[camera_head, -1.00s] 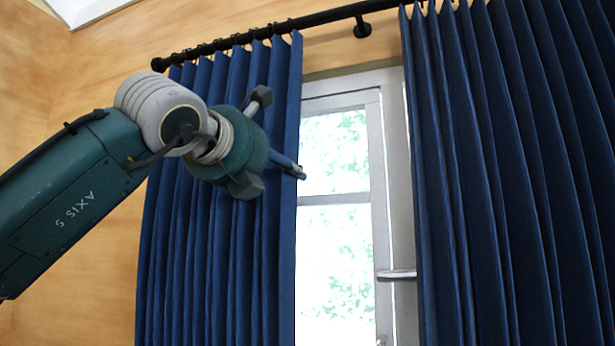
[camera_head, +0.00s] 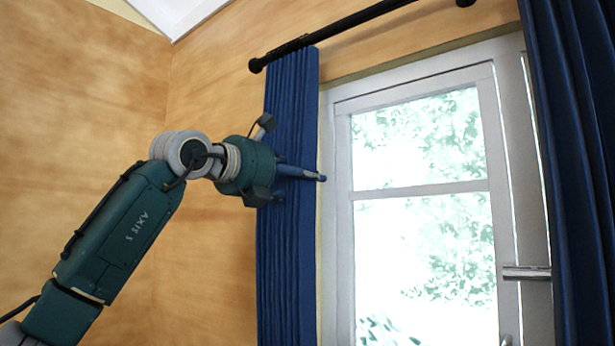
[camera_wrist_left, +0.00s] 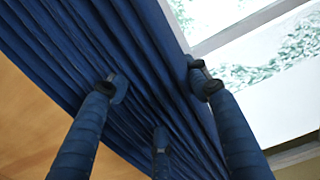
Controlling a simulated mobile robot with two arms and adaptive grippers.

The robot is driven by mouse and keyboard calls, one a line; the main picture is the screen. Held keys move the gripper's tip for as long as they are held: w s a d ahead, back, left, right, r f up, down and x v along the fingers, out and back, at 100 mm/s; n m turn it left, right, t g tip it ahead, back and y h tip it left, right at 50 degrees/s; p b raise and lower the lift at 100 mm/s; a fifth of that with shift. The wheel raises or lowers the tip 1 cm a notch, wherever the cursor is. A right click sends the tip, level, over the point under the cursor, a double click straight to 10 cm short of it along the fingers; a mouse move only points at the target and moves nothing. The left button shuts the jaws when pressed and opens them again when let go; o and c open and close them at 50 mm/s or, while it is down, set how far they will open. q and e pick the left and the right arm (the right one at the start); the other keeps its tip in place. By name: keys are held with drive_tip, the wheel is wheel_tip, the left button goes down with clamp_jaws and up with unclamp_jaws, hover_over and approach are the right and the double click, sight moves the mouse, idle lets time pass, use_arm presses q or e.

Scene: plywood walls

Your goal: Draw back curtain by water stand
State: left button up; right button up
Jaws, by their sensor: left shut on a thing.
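The left blue curtain (camera_head: 292,95) hangs bunched into a narrow strip at the left end of the black rod (camera_head: 345,25). My left gripper (camera_head: 312,177) is at the curtain's right edge, about mid-height in the head view, with a finger reaching past that edge. In the left wrist view its dark blue fingers (camera_wrist_left: 160,95) press around the curtain folds (camera_wrist_left: 120,55), shut on the cloth. The right blue curtain (camera_head: 575,150) hangs at the right side of the head view. My right gripper is not in view. No water stand shows.
A white-framed glass door or window (camera_head: 420,190) with a metal handle (camera_head: 527,272) stands between the curtains, its glass uncovered. Plywood walls (camera_head: 205,100) meet in a corner left of the curtain. There is free room around my arm there.

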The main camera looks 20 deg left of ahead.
use_arm(q)
drive_tip(key=o, duration=1.7)
drive_tip(key=shift+o, duration=0.2)
drive_tip(key=shift+s+r, duration=0.1)
drive_tip(key=shift+s, duration=0.05)
drive_tip(key=v, duration=1.2)
